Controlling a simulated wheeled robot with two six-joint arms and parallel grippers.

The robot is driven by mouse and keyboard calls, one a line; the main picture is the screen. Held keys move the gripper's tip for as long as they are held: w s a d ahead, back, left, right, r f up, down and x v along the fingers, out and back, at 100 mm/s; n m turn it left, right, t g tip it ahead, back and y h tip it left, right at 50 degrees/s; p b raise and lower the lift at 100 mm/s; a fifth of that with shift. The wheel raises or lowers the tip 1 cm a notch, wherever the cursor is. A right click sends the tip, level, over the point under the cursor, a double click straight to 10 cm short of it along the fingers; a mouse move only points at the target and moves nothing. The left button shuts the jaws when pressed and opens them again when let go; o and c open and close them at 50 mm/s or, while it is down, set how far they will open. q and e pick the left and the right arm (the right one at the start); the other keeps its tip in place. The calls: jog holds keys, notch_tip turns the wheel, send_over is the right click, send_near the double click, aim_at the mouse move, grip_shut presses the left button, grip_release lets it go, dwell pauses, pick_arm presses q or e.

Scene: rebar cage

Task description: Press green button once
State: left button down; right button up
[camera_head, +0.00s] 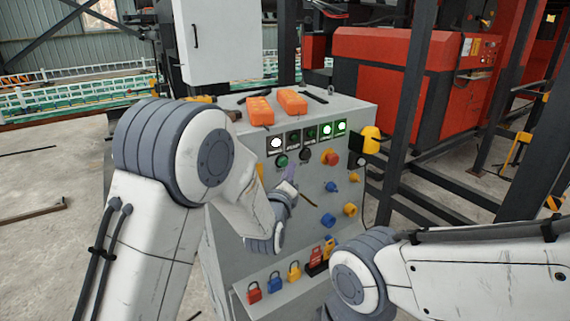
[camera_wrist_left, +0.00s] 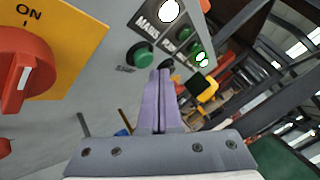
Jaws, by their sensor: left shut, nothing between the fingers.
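The green button (camera_head: 281,160) is on the sloping front of the grey control cabinet (camera_head: 350,110), below a lit white lamp. In the left wrist view the green button (camera_wrist_left: 141,54) is round and raised, just up and left of the fingertips. My left gripper (camera_head: 291,172) is shut and empty, with its purple fingers pointing at the panel. In the left wrist view the fingertips (camera_wrist_left: 160,74) appear close to the green button and a dark button (camera_wrist_left: 167,65); I cannot tell whether they touch either. My right arm enters at lower right, but its gripper is out of view.
A red mushroom button (camera_head: 330,157) and several blue and yellow knobs are to the right on the panel. A red rotary switch (camera_wrist_left: 24,70) on a yellow plate is at left. Orange boxes (camera_head: 260,111) lie on top.

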pick_arm(q)
jog(key=shift+w, duration=0.1)
dwell(0.7)
jog(key=shift+w+a, duration=0.25)
jog(key=shift+w+a+b, duration=0.3)
jog(key=shift+w+a, duration=0.2)
jog(key=shift+w, duration=0.2)
dwell(1.2)
jog(key=shift+s, duration=0.1)
jog(key=shift+s+d, duration=0.7)
jog(key=shift+s, duration=0.25)
jog(key=shift+s+d+b, duration=0.3)
jog(key=shift+s+d, duration=0.45)
jog(key=shift+s, duration=0.3)
jog(key=shift+s+d+b, duration=0.25)
jog(key=shift+s+d, duration=0.5)
jog(key=shift+s, duration=0.25)
